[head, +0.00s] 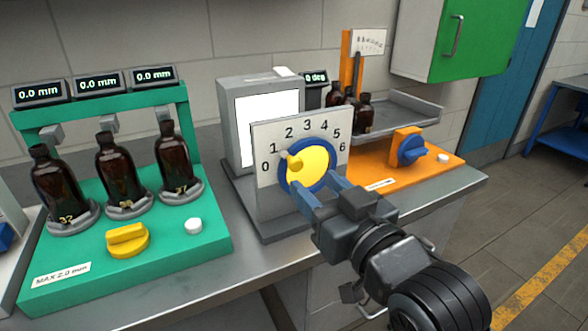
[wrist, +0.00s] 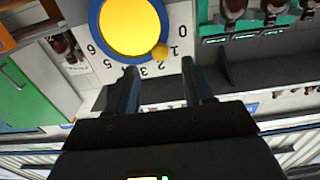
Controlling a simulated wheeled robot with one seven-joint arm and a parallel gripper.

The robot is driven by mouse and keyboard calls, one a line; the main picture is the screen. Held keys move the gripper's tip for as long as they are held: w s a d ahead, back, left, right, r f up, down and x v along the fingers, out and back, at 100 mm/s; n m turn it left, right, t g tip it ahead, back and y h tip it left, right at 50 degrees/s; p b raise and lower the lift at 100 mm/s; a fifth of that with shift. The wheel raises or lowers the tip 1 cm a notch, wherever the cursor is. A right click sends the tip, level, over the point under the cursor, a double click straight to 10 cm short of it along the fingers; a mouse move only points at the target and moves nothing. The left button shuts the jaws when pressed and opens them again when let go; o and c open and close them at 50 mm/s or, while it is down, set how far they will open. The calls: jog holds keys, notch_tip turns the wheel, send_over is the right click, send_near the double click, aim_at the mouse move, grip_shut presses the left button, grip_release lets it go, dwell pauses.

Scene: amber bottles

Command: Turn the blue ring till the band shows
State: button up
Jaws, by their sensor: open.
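The blue ring (head: 282,178) surrounds a yellow disc (head: 315,160) on an upright white dial plate (head: 270,140) numbered 0 to 6. A small yellow knob (head: 293,161) on the ring's edge sits close to the 1. The ring (wrist: 93,22) and knob (wrist: 160,52) also show in the wrist view. My gripper (head: 319,182) is open and empty at the dial's lower right in the head view. In the wrist view its fingers (wrist: 159,67) straddle the knob's side of the plate; I cannot tell whether they touch it. No band is evident.
Behind the dial stands a grey box with a blank white screen (head: 262,115). A green fixture (head: 75,275) at left holds three amber bottles and a yellow knob. An orange base (head: 430,168) with a blue knob is at right.

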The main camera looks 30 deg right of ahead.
aim_at(297, 167)
jog(key=w, duration=0.6)
jog(key=shift+w+p, duration=0.1)
jog(key=shift+p, duration=0.3)
